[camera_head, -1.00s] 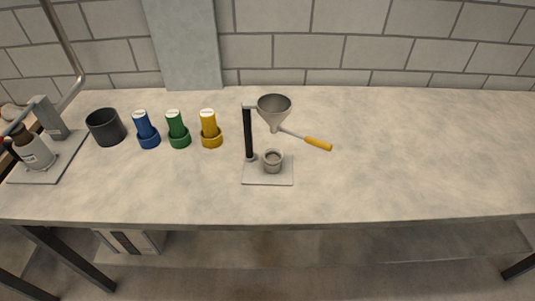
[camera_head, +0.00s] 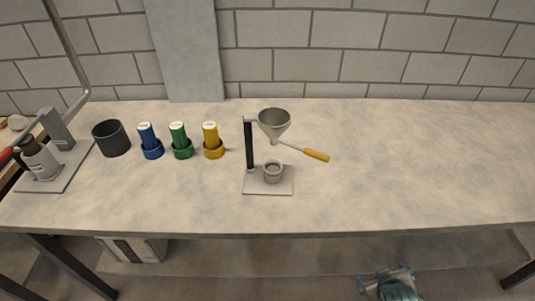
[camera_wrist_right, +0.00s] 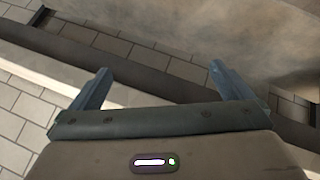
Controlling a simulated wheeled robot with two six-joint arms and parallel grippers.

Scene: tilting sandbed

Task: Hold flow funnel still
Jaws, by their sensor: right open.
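The grey metal flow funnel (camera_head: 274,123) sits on a stand with a black post (camera_head: 249,146) and a light base plate (camera_head: 267,188) near the middle of the bench. A handle with a yellow grip (camera_head: 316,155) reaches out to the right below the funnel. A small grey cup (camera_head: 273,172) stands on the base plate under the funnel. My right gripper (camera_head: 388,275) is low at the front, below the bench's front edge and well away from the funnel. In the right wrist view its two fingers (camera_wrist_right: 158,82) are spread apart with nothing between them. My left gripper is out of view.
A dark cup (camera_head: 111,138) and blue (camera_head: 149,140), green (camera_head: 180,140) and yellow (camera_head: 212,140) bottles in holders stand left of the funnel. A tray (camera_head: 62,178) with a bottle is at the far left. The bench (camera_head: 430,170) is clear on the right.

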